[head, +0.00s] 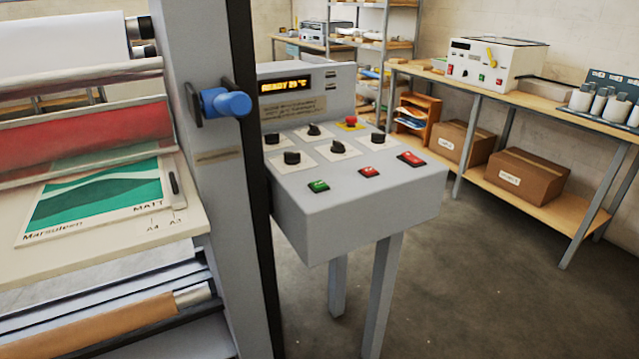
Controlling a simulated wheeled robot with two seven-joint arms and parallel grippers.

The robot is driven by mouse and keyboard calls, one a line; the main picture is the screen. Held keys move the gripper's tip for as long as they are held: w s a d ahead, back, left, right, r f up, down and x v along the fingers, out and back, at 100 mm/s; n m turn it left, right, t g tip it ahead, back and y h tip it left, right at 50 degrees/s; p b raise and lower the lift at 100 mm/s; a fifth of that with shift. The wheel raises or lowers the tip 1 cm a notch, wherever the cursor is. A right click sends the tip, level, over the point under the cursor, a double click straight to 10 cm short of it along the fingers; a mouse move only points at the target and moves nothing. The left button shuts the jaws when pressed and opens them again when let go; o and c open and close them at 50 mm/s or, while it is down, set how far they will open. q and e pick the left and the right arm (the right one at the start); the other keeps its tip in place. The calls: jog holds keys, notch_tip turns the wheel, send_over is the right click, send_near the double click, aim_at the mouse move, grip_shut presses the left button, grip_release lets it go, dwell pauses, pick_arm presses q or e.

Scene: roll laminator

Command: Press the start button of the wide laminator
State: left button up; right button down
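The wide laminator (205,180) fills the left of the head view, with a red roller (85,140) and a green printed sheet (100,195) on its feed table. Its grey control console (360,200) stands on legs just to the right. A green button (318,186) sits at the console's front left; its marking is too small to read. To its right are a red button (369,172) and a wider red one (411,159). Several black knobs and a red mushroom button (351,121) sit behind. The display (286,86) is lit and reads READY. Neither gripper is in view.
A blue-ended crank handle (226,103) sticks out from the laminator's side post, left of the console. A bench (480,84) with a smaller white machine (490,62) and cardboard boxes (515,175) stands at the right. The floor (480,290) right of the console is clear.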

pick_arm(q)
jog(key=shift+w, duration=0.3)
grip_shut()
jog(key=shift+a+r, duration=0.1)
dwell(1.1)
